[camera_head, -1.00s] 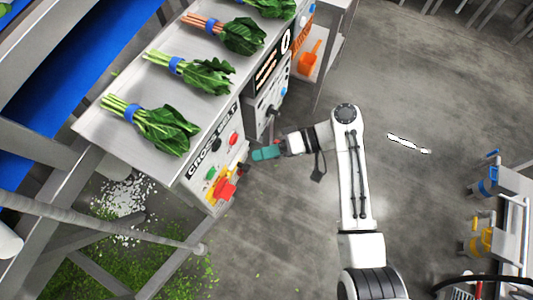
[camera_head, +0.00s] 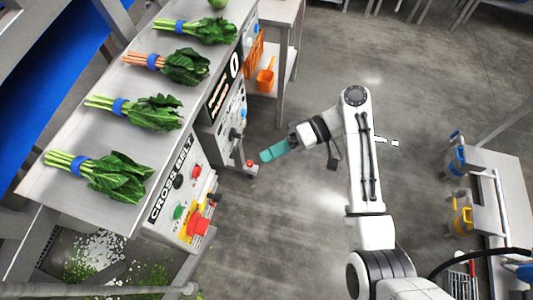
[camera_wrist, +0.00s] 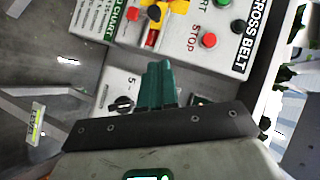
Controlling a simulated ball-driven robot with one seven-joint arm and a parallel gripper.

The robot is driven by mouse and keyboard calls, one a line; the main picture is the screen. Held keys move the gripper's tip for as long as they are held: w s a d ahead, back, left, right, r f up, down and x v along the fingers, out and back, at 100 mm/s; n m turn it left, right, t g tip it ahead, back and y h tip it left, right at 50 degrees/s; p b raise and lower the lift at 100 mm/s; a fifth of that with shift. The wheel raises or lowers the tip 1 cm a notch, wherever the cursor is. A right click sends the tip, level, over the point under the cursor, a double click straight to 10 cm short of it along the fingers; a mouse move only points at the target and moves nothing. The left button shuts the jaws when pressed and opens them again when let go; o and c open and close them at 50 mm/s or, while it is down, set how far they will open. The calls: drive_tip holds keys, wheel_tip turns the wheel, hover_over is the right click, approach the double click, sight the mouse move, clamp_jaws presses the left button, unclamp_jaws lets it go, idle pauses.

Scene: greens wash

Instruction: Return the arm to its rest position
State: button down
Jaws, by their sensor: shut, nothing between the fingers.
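My arm, white with black joints, reaches up from the bottom right in the head view and bends left at the elbow. My gripper (camera_head: 272,152) has teal fingers that are shut and empty. It hangs over open floor, to the right of the control panels and apart from them. In the wrist view the teal fingers (camera_wrist: 158,84) are together. They point toward the cross belt control box (camera_wrist: 200,25), which carries a red stop button (camera_wrist: 208,40) and a green start button. The same control box shows in the head view (camera_head: 180,180).
A steel table (camera_head: 85,135) with several banded bunches of greens (camera_head: 105,177) stands at left. An orange scoop (camera_head: 265,76) is on a side shelf. A bench (camera_head: 505,195) with blue and yellow devices stands at right. Floor around the arm is clear.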

idle(0.4)
drive_tip(key=s+d+f+m+t+h, duration=0.45)
drive_tip(key=s+d+f+h, duration=0.25)
drive_tip(key=s+d+f, duration=0.5)
drive_tip(key=s+d+r+m+h, duration=0.3)
drive_tip(key=s+d+h, duration=0.3)
drive_tip(key=s+d, duration=0.5)
drive_tip(key=s, duration=0.2)
drive_tip(key=shift+s+d+r+h, duration=0.2)
drive_tip(key=shift+s+r+h, duration=0.1)
drive_tip(key=shift+r+h, duration=0.1)
drive_tip(key=shift+t, duration=0.25)
idle(0.4)
